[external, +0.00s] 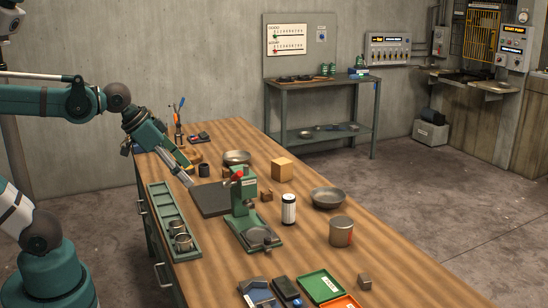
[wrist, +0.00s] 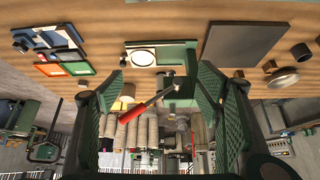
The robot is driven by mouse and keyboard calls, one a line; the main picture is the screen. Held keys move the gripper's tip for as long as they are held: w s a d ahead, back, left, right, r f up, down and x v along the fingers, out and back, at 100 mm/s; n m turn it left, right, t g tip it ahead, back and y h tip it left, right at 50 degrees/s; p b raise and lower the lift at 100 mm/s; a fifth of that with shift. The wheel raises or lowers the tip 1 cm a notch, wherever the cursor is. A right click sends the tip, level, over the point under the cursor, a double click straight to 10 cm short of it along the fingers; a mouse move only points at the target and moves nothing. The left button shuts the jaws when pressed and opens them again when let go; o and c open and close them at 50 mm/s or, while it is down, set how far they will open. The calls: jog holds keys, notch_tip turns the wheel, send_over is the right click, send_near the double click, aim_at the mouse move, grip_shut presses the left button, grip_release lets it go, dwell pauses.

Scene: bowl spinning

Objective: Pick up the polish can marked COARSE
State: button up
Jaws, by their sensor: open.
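No lettering that reads COARSE is legible in either view, so I cannot tell which can bears it. In the external view a white can with dark ends (external: 289,212) stands upright on the bench, right of the green press (external: 243,205). A grey metal can with a red mark (external: 341,233) stands further right. My gripper (external: 184,172) is above the bench's left part, left of the press and apart from both cans. In the wrist view its fingers (wrist: 161,74) are spread with no object held; the press's red lever (wrist: 145,105) shows between them.
A long green tray (external: 160,215) with metal cups lies along the bench's left edge. A dark mat (external: 212,200) lies behind the press. Bowls (external: 327,198), a wooden block (external: 282,169) and green and orange trays (external: 318,287) occupy the bench. The right bench edge is mostly clear.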

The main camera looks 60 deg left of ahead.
jog(key=w+d+r+m+g+h+p, duration=0.1)
jog(key=w+d+r+p, duration=0.15)
jog(key=w, duration=0.55)
jog(key=w+d+r+m+p, duration=0.2)
jog(key=w+r, duration=0.1)
jog(key=w, duration=0.5)
jog(key=m+g+h+p, duration=0.2)
jog(key=m+p, duration=0.2)
jog(key=p, duration=0.4)
send_over(339, 221)
jog(key=s+a, duration=0.2)
notch_tip(339, 221, down, 8)
jog(key=shift+y, duration=0.3)
jog(key=f, duration=1.1)
jog(key=shift+w+d+f, duration=0.1)
jog(key=shift+w+d, duration=0.2)
jog(key=shift+w, duration=0.1)
jog(key=shift+f, duration=0.25)
jog(key=shift+f, duration=0.1)
jog(key=shift+x, duration=1.2)
